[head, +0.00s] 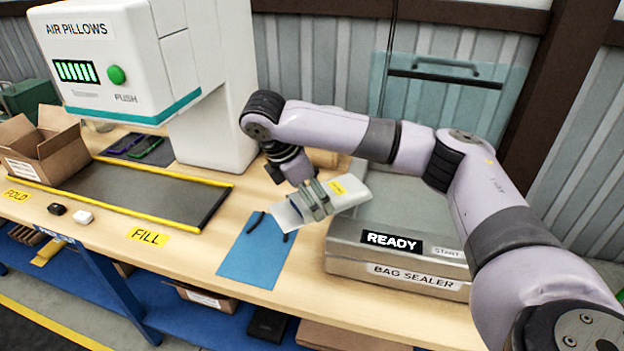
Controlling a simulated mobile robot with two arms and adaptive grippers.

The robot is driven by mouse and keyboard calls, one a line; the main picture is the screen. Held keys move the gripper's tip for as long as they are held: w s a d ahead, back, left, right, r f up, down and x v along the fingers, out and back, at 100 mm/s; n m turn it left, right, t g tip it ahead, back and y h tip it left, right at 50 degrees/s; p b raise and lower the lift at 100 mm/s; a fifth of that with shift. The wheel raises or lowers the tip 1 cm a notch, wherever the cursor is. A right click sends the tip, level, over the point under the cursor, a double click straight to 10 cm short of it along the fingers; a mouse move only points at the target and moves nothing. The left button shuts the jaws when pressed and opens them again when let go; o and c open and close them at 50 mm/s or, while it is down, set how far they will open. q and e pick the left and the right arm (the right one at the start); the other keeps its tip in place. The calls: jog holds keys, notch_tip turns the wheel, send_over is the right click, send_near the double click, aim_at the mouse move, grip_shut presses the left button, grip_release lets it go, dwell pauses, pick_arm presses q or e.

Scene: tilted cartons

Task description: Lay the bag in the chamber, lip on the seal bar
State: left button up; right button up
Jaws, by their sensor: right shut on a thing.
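My right gripper (316,200) is shut on a pale, partly see-through bag (343,194) with a yellow label. The bag is tilted, held above the table between the blue mat and the bag sealer. The bag sealer (345,258) is a metal box with a READY display and a START mark. Its clear lid (440,95) stands raised at the back. The chamber (415,212) is partly hidden behind my right arm and the bag. I cannot make out the seal bar. My left gripper is not in view.
A blue mat (250,262) with dark strips lies left of the sealer. The white air pillow machine (215,110) stands behind it. A yellow-edged dark tray (130,193) and an open carton (42,150) are at the left. The table front between FILL and the mat is clear.

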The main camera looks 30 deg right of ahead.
jog(key=s+a+f+m+g+y, duration=0.2)
jog(key=s+a+m, duration=0.4)
jog(key=s+m, duration=0.1)
jog(key=s+a+f+m+g+y, duration=0.2)
jog(key=s+a+m, duration=0.4)
jog(key=s+m, duration=0.2)
jog(key=shift+s+a+f+m+y, duration=0.3)
jog(key=shift+m, duration=0.7)
